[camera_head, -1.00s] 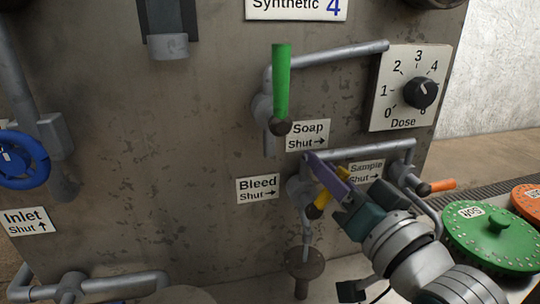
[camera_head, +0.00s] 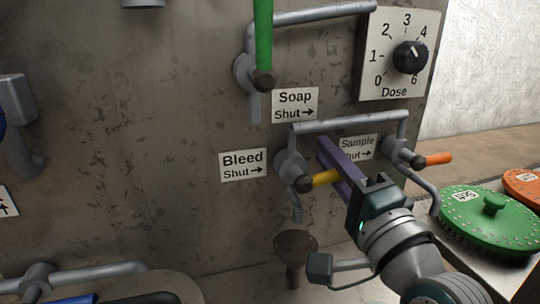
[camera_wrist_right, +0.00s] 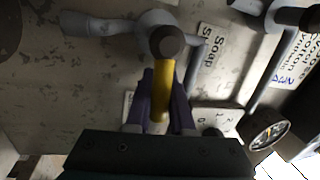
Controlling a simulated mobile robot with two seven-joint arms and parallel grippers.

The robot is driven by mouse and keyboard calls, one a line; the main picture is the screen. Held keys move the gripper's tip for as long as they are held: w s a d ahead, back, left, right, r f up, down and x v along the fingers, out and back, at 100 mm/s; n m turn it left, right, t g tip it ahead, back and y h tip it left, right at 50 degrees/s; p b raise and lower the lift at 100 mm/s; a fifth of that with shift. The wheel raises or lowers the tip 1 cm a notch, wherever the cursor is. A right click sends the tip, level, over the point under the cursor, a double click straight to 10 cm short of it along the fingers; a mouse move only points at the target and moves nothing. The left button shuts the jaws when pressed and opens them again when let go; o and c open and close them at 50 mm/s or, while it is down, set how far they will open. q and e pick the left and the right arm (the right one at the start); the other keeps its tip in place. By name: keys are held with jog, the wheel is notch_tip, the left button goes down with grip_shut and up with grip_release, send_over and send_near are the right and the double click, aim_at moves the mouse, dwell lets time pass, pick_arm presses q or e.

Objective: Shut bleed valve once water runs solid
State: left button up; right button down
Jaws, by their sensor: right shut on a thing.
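The bleed valve's yellow lever (camera_head: 325,178) points right and slightly up from its dark hub, the way the arrow on the Bleed sign (camera_head: 243,165) points. My right gripper (camera_head: 338,172) has its purple fingers shut around the lever. In the right wrist view the yellow lever (camera_wrist_right: 162,95) lies between the two fingers (camera_wrist_right: 161,110). The bleed spout (camera_head: 297,214) hangs above a brown drain cup (camera_head: 296,243). I see no clear stream between them. My left gripper is not in view.
The sample valve's orange lever (camera_head: 438,158) is close to the right of my gripper. The soap valve's green lever (camera_head: 263,40) stands upright above. A pipe (camera_head: 345,124) runs just over my fingers. Green (camera_head: 490,222) and orange lids are at the right.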

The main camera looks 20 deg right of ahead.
jog(key=shift+f+m+b, duration=0.35)
jog(key=shift+f+m, duration=0.05)
jog(key=shift+m, duration=0.5)
jog(key=shift+d, duration=0.1)
jog(key=c, duration=0.8)
grip_release()
jog(key=shift+s, duration=0.15)
jog(key=s, duration=0.3)
jog(key=s+f, duration=0.1)
jog(key=s, duration=0.2)
jog(key=s+f, duration=0.1)
jog(key=s, duration=0.2)
jog(key=shift+s+d, duration=0.1)
jog(key=shift+s, duration=0.15)
jog(key=s, duration=0.3)
jog(key=s+f, duration=0.1)
jog(key=s, duration=0.5)
jog(key=shift+d+f, duration=0.15)
jog(key=shift+f, duration=0.2)
